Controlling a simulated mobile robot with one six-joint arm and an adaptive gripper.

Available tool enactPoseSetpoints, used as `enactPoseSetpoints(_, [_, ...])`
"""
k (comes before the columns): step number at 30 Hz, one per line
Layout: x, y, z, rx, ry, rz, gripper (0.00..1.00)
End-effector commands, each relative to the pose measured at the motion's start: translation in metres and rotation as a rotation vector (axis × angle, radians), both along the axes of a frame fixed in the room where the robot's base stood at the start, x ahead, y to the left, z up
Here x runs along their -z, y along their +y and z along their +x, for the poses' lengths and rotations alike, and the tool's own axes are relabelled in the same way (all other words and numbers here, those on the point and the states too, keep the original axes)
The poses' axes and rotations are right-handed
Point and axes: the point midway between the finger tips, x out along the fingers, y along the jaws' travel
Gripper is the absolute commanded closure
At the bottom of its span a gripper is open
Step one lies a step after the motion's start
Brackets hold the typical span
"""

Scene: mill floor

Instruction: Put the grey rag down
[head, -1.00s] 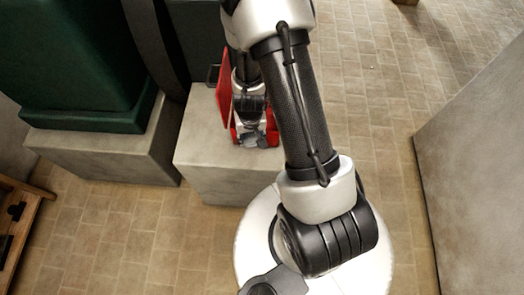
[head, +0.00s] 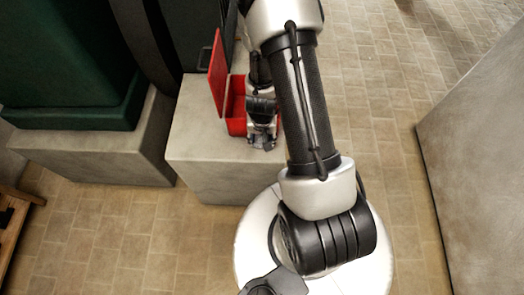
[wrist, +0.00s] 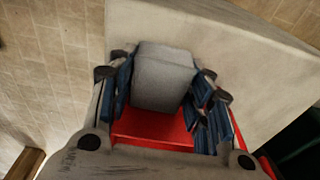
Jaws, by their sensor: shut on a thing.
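In the wrist view the grey rag (wrist: 163,80) is a folded block between the blue-padded fingers of my gripper (wrist: 162,90). The gripper is shut on it. A red box (wrist: 150,128) shows just behind and below the rag in that view. In the head view my gripper (head: 262,140) is over the front part of the open red box (head: 236,108), whose red lid (head: 217,75) stands up on the left. I cannot make out the rag clearly in the head view, and I cannot tell its height above the surfaces.
The red box stands on a pale stone block (head: 210,165); this block's top (wrist: 250,60) shows bare in the wrist view. A dark green machine (head: 70,70) on another plinth (head: 95,150) is at left. A tall grey block (head: 480,150) stands at right. Tiled floor lies between.

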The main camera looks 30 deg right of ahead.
Motion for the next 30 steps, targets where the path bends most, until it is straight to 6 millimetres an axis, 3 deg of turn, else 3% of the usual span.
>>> enactPoseSetpoints(1, [0.013,0.0,0.0,0.0,-0.001,-0.001,0.76])
enactPoseSetpoints(10, [0.032,0.0,0.0,0.0,0.0,0.0,0.76])
enactPoseSetpoints(17, [0.067,0.0,0.0,-0.001,-0.001,-0.001,0.76])
enactPoseSetpoints(29, [0.07,0.0,0.001,0.0,-0.001,0.0,0.76])
enactPoseSetpoints(30, [0.069,0.0,0.001,0.0,-0.001,0.0,0.52])
